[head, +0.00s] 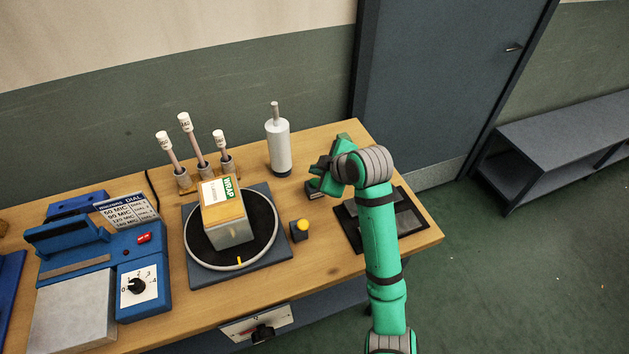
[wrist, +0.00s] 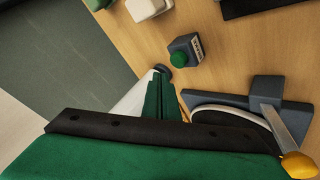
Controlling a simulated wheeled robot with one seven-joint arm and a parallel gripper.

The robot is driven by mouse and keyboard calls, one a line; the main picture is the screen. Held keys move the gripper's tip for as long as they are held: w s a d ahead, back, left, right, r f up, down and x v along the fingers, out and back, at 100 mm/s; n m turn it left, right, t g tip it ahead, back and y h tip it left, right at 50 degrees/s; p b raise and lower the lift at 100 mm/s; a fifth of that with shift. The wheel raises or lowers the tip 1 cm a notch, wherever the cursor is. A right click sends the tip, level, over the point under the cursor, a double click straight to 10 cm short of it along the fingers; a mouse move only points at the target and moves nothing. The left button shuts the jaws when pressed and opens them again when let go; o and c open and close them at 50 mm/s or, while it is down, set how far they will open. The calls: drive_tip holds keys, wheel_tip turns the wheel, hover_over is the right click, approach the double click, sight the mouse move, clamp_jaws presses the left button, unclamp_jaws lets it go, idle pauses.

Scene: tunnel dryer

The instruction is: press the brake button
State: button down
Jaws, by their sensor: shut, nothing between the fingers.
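A small dark box with a round green button (wrist: 179,58) and a pale label stands on the wooden table in the wrist view. In the head view my gripper (head: 318,178) mostly hides this box. My gripper is shut and empty, and its green fingers (wrist: 161,95) show just below the button in the wrist view, apart from it in the picture. A yellow knob (head: 303,225) is on another dark block by the turntable; the wrist view shows it on a metal lever.
A wrapped box (head: 230,234) sits on the round turntable (head: 201,259). A white cylinder (head: 278,148) stands behind my gripper. Several upright handled tools (head: 195,142) and a blue machine (head: 142,285) are further left. A black tray (head: 352,231) lies right. Bare wood surrounds the button box.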

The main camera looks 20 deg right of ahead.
drive_tip(key=shift+r, duration=1.75)
drive_tip(key=shift+s, duration=0.15)
